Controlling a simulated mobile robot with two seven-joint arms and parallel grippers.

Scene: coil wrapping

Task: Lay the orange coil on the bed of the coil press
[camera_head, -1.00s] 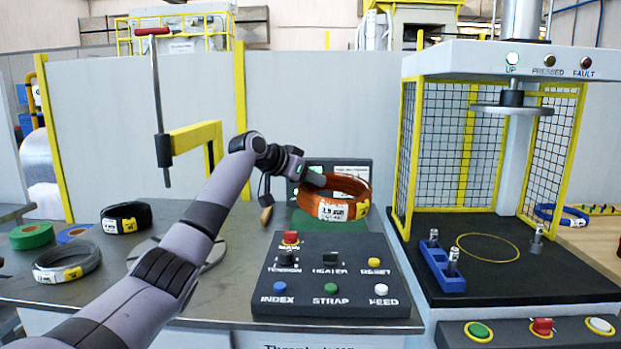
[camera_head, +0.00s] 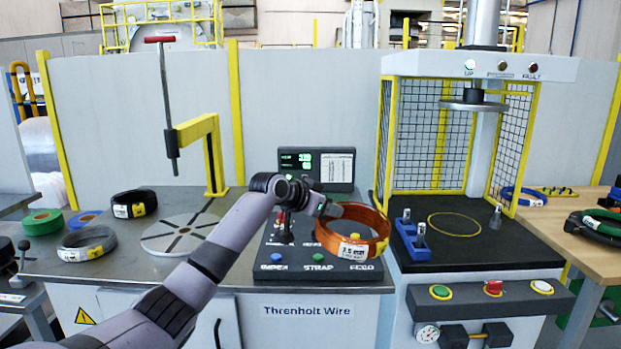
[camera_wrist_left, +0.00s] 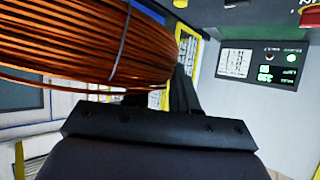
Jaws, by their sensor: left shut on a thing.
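The orange coil (camera_head: 352,231) hangs in the air over the right part of the button panel, with a white and yellow label on its front. My left gripper (camera_head: 328,208) is shut on the coil's left side. In the left wrist view the coil's orange windings (camera_wrist_left: 90,45) fill the upper left, with a thin tie around them, close above my gripper. The coil press (camera_head: 480,66) stands to the right. Its dark bed (camera_head: 476,256) carries a yellow ring mark (camera_head: 454,224) and nothing lies inside the ring. The press plate (camera_head: 474,105) is raised. My right gripper is not in view.
A blue block with metal pins (camera_head: 412,241) stands at the bed's left edge, between coil and ring. Another metal pin (camera_head: 496,217) stands right of the ring. Mesh guards (camera_head: 408,130) flank the press. Black (camera_head: 134,203) and grey coils (camera_head: 87,243) lie on the left table.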

